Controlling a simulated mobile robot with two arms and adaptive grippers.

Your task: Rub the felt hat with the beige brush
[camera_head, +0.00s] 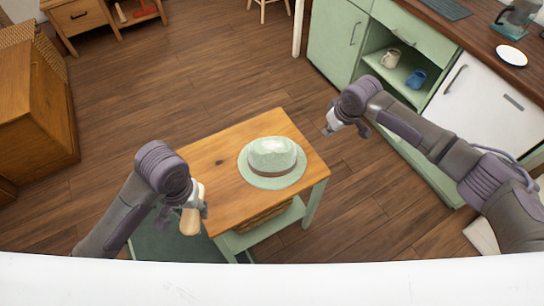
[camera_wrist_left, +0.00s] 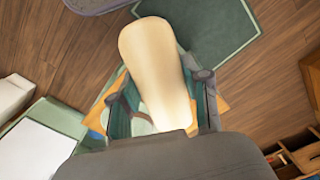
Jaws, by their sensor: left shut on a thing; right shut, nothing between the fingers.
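The pale green felt hat (camera_head: 272,158) with a brown band sits upright on the wooden table top (camera_head: 215,165). My left gripper (camera_head: 193,204) is shut on the beige brush (camera_head: 190,223) near the table's left front corner, apart from the hat and to its left. In the left wrist view the brush (camera_wrist_left: 155,60) is a long rounded pale body between the fingers; its bristles cannot be made out. My right gripper (camera_head: 329,129) is shut and empty in the air, right of the table and apart from the hat.
The small table has a lower green shelf (camera_head: 262,230) with a basket. A wooden dresser (camera_head: 35,100) stands left. A dark green mat (camera_wrist_left: 215,30) lies on the floor.

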